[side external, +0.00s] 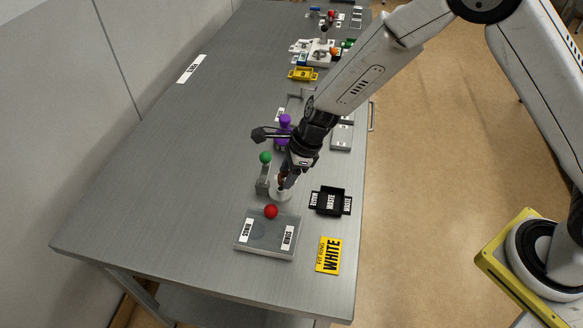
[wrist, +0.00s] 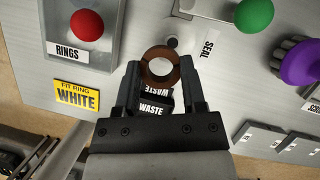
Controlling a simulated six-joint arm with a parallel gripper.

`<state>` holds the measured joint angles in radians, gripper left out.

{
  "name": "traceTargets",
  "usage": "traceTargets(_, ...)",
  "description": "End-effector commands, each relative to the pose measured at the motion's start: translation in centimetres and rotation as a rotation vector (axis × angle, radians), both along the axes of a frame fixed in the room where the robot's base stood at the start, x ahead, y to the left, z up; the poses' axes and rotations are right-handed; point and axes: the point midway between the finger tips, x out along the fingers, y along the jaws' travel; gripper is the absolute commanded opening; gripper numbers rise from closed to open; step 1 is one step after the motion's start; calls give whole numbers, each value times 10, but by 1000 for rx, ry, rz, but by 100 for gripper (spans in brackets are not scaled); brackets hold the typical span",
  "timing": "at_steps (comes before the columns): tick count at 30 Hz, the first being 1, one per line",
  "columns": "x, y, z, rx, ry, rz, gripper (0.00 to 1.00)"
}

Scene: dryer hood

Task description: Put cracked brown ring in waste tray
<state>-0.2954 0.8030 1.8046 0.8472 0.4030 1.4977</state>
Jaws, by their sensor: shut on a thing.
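My gripper (wrist: 160,76) is shut on a brown ring (wrist: 160,52), with one finger on each side of it in the wrist view. A pale surface shows through the ring's opening; no crack is clear. In the side view my gripper (side external: 285,184) points down over a white round seat (side external: 281,195), close to it. I cannot tell whether the ring touches the seat. The seat's post (wrist: 172,42) shows just beyond the ring in the wrist view. The black waste tray (side external: 330,201) stands to the right of the seat; in the wrist view the tray (wrist: 153,108) is partly hidden by the ring and fingers.
A grey box labelled RINGS with a red knob (side external: 271,212) stands in front. A yellow "FIT RING WHITE" card (side external: 329,256) lies beside it. A green knob (side external: 265,157) and a purple knob (side external: 284,121) stand behind the seat.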

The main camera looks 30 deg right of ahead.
Motion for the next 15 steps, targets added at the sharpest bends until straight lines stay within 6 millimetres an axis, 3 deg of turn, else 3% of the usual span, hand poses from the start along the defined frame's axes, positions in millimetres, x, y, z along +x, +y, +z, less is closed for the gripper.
traceTargets(9, -31, -11, 40, 2, -1, -1, 0)
traceTargets(15, -61, -21, 54, 1, 0, -1, 0)
